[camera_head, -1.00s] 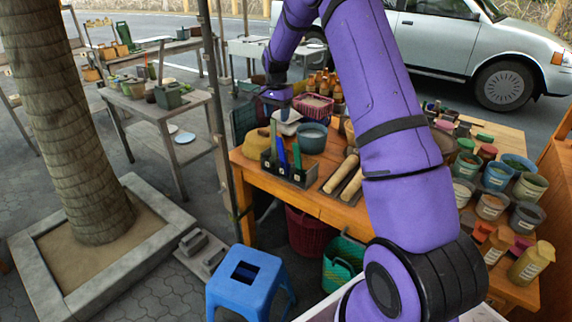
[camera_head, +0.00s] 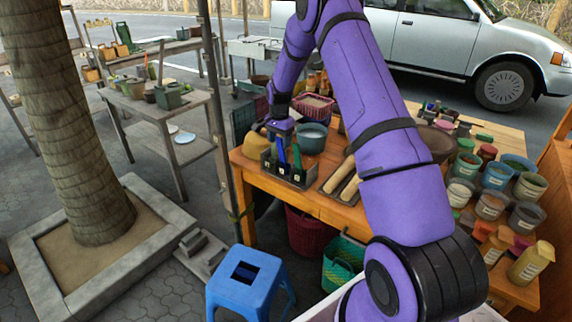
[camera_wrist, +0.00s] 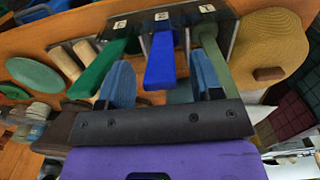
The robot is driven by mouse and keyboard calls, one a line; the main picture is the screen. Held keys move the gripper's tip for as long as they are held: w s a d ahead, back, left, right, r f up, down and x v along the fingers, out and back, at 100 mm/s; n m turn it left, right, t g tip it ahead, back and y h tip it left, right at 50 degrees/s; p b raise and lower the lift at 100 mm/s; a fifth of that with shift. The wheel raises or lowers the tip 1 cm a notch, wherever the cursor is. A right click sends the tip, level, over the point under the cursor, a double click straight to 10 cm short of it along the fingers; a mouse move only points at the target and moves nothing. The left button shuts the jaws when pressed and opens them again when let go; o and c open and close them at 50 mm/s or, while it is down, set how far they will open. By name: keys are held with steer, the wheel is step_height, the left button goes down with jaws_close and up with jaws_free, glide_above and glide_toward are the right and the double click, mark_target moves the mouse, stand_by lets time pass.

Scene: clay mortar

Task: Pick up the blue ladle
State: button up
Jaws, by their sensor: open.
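The blue ladle (camera_head: 282,152) stands in a dark rack (camera_head: 289,179) on the orange wooden table, between green-handled tools. In the wrist view its blue handle (camera_wrist: 160,62) shows in the middle, with a green handle (camera_wrist: 97,68) to the left and a duller green one (camera_wrist: 211,52) to the right. My gripper (camera_wrist: 160,77) is open, one blue-grey finger on each side of the blue handle. I cannot tell whether the fingers touch it. In the head view my gripper (camera_head: 281,131) is right above the rack. The ladle's lower part is hidden in the rack.
A yellowish rounded bowl (camera_head: 256,146) is left of the rack and a grey-blue pot (camera_head: 311,139) behind it. Wooden rolling pins (camera_head: 340,174) lie to the right. A pink basket (camera_head: 313,105) is farther back. A blue stool (camera_head: 245,284) stands in front of the table.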

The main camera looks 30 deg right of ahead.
steer(key=shift+f, duration=0.8)
jaws_close()
step_height(320, 180, up, 10)
steer(key=shift+r, duration=0.1)
steer(key=c, duration=0.7)
jaws_free()
steer(key=shift+c, duration=0.2)
jaws_close()
